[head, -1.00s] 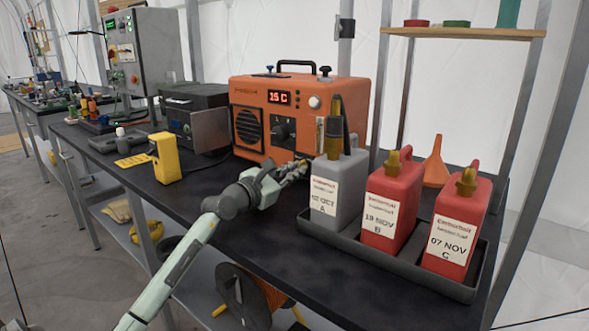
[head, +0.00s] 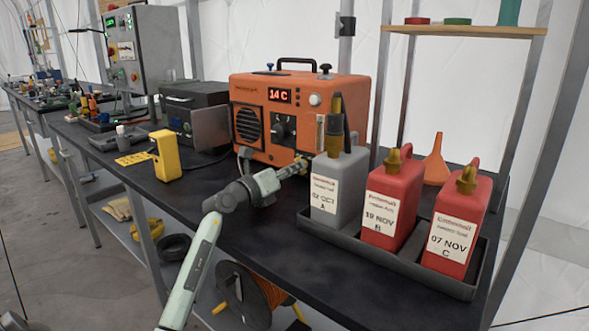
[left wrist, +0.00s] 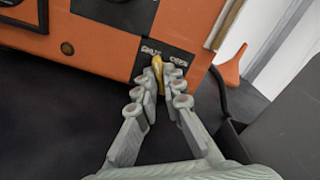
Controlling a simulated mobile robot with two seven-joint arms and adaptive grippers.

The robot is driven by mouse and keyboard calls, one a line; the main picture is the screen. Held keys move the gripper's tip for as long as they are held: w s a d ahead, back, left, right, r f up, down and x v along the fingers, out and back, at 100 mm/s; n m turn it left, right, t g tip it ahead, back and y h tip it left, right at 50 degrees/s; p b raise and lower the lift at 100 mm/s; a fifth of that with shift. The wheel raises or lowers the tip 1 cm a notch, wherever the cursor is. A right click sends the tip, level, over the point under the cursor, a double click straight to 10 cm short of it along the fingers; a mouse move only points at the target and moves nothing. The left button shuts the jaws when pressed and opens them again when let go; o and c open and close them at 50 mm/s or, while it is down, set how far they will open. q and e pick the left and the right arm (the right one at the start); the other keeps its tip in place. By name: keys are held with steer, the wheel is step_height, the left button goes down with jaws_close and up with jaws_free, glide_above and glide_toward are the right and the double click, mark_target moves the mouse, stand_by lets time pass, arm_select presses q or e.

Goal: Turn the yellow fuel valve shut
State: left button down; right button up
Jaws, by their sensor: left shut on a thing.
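The yellow fuel valve (left wrist: 157,68) is a small lever low on the front of the orange heater (head: 301,93). In the left wrist view its tip points up at a dark label with two words, closer to the left word. My left gripper (left wrist: 160,92) is shut on the lever, with its fingers on both sides of it. In the head view my left gripper (head: 298,167) reaches the heater's lower right front, and the valve is hidden there behind the fingers and the grey can. My right gripper is not in view.
A grey can (head: 336,190) stands close right of my left gripper, with two red cans (head: 388,205) (head: 455,228) in a black tray (head: 398,262). A yellow box device (head: 166,155) stands left. An orange funnel (head: 436,162) is behind. The bench front is mostly clear.

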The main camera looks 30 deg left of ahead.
arm_select(q)
steer(key=shift+f+n, duration=0.1)
steer(key=shift+n, duration=1.1)
steer(key=c, duration=1.6)
jaws_free()
steer(key=shift+c, duration=0.2)
steer(key=s, duration=0.8)
steer(key=s+a, duration=0.1)
steer(key=s, duration=0.3)
